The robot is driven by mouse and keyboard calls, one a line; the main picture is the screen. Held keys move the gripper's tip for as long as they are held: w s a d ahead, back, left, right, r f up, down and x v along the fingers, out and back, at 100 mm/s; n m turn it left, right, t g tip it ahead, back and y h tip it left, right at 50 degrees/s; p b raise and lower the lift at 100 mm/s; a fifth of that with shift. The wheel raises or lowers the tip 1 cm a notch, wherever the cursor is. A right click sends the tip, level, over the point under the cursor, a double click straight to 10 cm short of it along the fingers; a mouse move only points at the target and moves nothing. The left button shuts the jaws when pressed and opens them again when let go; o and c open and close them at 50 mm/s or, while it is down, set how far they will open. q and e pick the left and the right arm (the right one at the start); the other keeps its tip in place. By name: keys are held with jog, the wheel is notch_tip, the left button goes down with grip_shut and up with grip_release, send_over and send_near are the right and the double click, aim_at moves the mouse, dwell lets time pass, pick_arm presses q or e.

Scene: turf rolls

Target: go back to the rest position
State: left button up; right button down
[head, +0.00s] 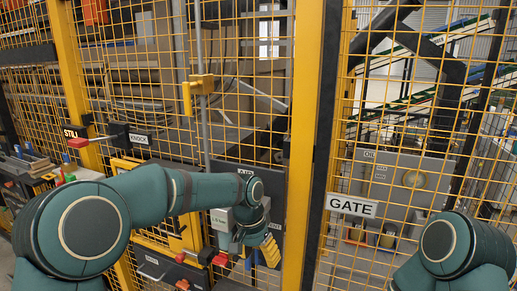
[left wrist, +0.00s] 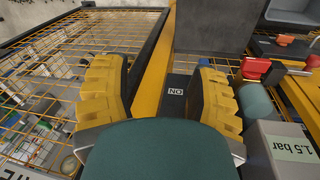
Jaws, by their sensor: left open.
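My left arm (head: 130,210) reaches in from the left in the head view, toward the yellow mesh fence. My left gripper (head: 262,252) is at the end of it, small and partly hidden by my wrist, left of the yellow post. In the left wrist view the two yellow ribbed fingers of my left gripper (left wrist: 160,88) stand wide apart with nothing held between them. A small black label reading "NO" (left wrist: 176,92) shows beyond the gap. My right arm (head: 460,250) shows at the lower right of the head view; its gripper is out of the picture.
The yellow mesh fence has a thick yellow post (head: 306,140) close to my left gripper. A "GATE" sign (head: 352,206) hangs on the right panel. A grey box marked "1.5 bar" (left wrist: 290,150) is near the right finger. Red-handled parts (head: 78,142) stick out at left.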

pick_arm(q)
jog(key=s+a+f+n+h+b, duration=0.15)
jog(key=s+f, duration=0.25)
jog(key=f, duration=0.7)
jog(key=s+a+f+n+h+b, duration=0.15)
jog(key=s+f, duration=0.25)
jog(key=f, duration=0.8)
jog(key=s+a+f+n+t+y+b, duration=0.1)
jog(key=s+a+f+n, duration=0.4)
jog(key=s+f, duration=0.7)
jog(key=s+a+t+b, duration=0.1)
jog(key=s+a+b, duration=0.1)
jog(key=shift+a+f+b, duration=0.2)
jog(key=shift+b, duration=0.2)
